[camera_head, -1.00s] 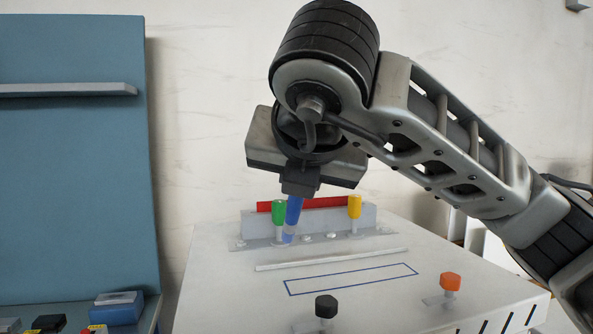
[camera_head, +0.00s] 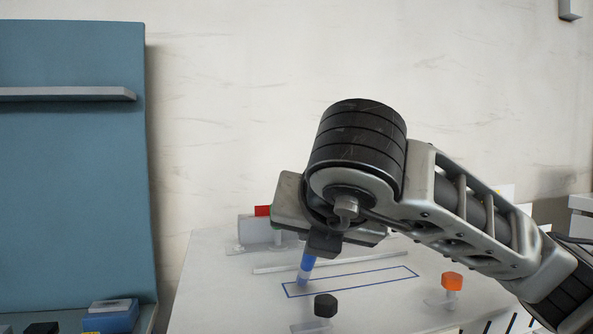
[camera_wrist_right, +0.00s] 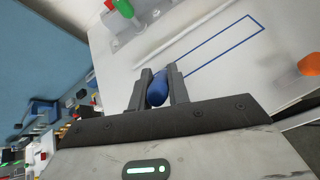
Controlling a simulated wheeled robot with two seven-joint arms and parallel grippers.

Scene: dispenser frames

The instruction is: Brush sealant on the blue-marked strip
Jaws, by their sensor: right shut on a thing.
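My right gripper (camera_head: 320,246) is shut on a blue-handled applicator (camera_head: 308,264) and holds it slightly tilted, tip down. Its pale lower end is over or at the left end of the blue-outlined strip (camera_head: 375,275) on the white top; I cannot tell whether it touches. In the right wrist view the blue handle (camera_wrist_right: 159,90) sits between the two fingers, and the blue outline (camera_wrist_right: 225,45) runs off to the upper right. My left gripper is not in view.
A grey holder (camera_head: 255,230) with a red piece (camera_head: 263,211) stands behind, partly hidden by my arm. A green handle (camera_wrist_right: 123,8) shows there in the wrist view. A black knob (camera_head: 325,305) and an orange knob (camera_head: 452,281) stand in front and right of the strip.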

